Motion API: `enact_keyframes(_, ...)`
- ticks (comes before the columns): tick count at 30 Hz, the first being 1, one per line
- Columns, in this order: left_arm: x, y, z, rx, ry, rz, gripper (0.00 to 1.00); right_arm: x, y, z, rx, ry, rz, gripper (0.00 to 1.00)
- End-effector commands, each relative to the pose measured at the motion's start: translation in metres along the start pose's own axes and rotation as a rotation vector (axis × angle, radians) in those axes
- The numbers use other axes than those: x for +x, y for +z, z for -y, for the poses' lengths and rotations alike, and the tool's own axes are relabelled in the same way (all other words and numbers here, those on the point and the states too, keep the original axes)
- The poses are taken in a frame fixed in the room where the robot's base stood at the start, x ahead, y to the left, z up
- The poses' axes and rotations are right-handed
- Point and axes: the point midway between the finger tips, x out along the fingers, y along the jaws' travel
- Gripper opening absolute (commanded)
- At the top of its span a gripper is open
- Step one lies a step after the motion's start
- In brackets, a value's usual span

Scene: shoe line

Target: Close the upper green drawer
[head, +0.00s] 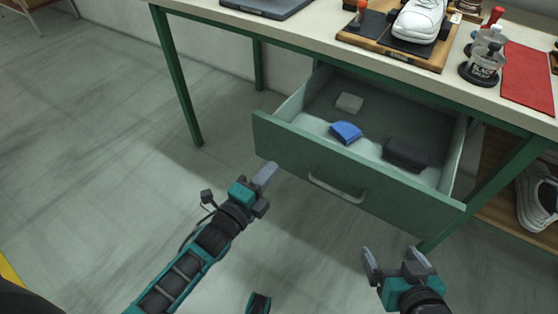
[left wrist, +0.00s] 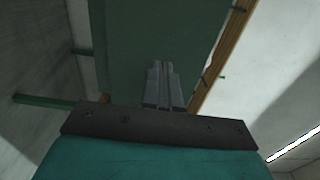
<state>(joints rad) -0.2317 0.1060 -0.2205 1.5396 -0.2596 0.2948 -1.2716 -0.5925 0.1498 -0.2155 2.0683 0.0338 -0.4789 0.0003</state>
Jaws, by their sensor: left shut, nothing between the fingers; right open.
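The upper green drawer (head: 285,145) stands pulled out from under the workbench in the head view. Its front has a grey bar handle (head: 337,187). Inside lie a blue item (head: 346,132), a light grey block (head: 349,102) and a dark block (head: 406,154). My left gripper (head: 265,174) is shut and empty, in front of the left half of the drawer front; whether it touches cannot be told. In the left wrist view its closed fingers (left wrist: 163,82) point at a green surface. My right gripper (head: 393,264) is open and empty, below and in front of the drawer's right end.
The workbench top (head: 300,35) carries a white shoe (head: 418,20) on a board, bottles (head: 484,62) and a red mat (head: 528,78). A green table leg (head: 177,80) stands left of the drawer. Another shoe (head: 537,203) sits on a lower shelf at right. The floor in front is clear.

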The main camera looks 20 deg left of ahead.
Motion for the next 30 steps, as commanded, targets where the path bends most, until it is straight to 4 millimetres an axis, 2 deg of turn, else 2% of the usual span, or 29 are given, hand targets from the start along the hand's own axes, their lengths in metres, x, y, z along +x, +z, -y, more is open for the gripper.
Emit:
enact_keyframes(3, 0.022, 0.000, -0.001, 0.001, -0.002, -0.001, 0.00, 0.003, 0.004, 0.000, 0.001, 0.000, 0.000, 0.91)
enact_keyframes(9, 0.042, 0.000, -0.001, 0.000, 0.000, 0.000, 0.00, 0.004, 0.007, 0.000, 0.000, 0.000, -0.001, 0.91)
enact_keyframes(30, 0.054, 0.000, 0.000, -0.001, -0.001, 0.000, 0.00, 0.006, 0.010, 0.000, 0.000, 0.000, -0.001, 0.91)
